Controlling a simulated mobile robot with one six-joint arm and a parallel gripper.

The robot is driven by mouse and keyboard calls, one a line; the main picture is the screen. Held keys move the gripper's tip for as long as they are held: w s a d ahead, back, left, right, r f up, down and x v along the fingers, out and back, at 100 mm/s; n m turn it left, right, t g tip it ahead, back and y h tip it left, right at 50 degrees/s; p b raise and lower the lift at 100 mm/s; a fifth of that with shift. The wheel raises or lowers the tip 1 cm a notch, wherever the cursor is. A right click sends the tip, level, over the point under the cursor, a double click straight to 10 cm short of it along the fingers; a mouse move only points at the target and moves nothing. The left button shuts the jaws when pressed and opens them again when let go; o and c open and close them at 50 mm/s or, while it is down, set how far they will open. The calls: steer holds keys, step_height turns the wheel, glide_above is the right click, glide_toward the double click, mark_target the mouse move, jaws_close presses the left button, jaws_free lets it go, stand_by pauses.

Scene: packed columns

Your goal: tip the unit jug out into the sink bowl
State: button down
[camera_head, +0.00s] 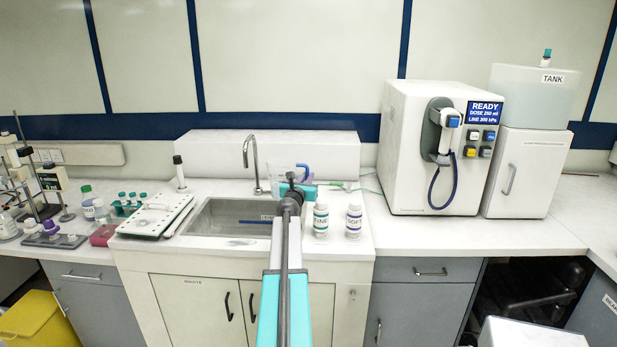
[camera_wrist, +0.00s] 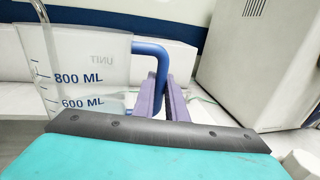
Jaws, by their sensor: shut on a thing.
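The unit jug (camera_wrist: 88,65) is clear, with blue marks for 800 ML and 600 ML and a blue handle (camera_wrist: 150,50). In the wrist view it stands upright at the left, its lower part hidden by my gripper's body. My gripper (camera_wrist: 172,100) has its purple fingers shut on the blue handle. In the head view the jug (camera_head: 281,178) shows partly behind my arm, at the right end of the sink bowl (camera_head: 215,222). The bowl is a steel basin set in the white counter.
A curved tap (camera_head: 254,165) rises behind the bowl. Bottles marked FINE (camera_head: 321,221) and SOFT (camera_head: 353,222) stand right of my arm. A white perforated tray (camera_head: 157,215) lies left of the bowl. A white dispenser (camera_head: 405,150) and a tank (camera_head: 533,95) stand farther right.

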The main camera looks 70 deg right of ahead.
steer(key=shift+s+d+r, duration=0.1)
steer(key=shift+s, duration=0.1)
steer(key=shift+w, duration=0.15)
steer(key=shift+w+a+f+n+b, duration=0.25)
steer(key=shift+w+n+b, duration=0.4)
steer(key=shift+n, duration=0.25)
steer(key=shift+s+r, duration=0.15)
steer(key=shift+w+n, duration=0.2)
steer(key=shift+n, duration=0.2)
steer(key=shift+a+b, duration=0.1)
steer(key=shift+b, duration=0.2)
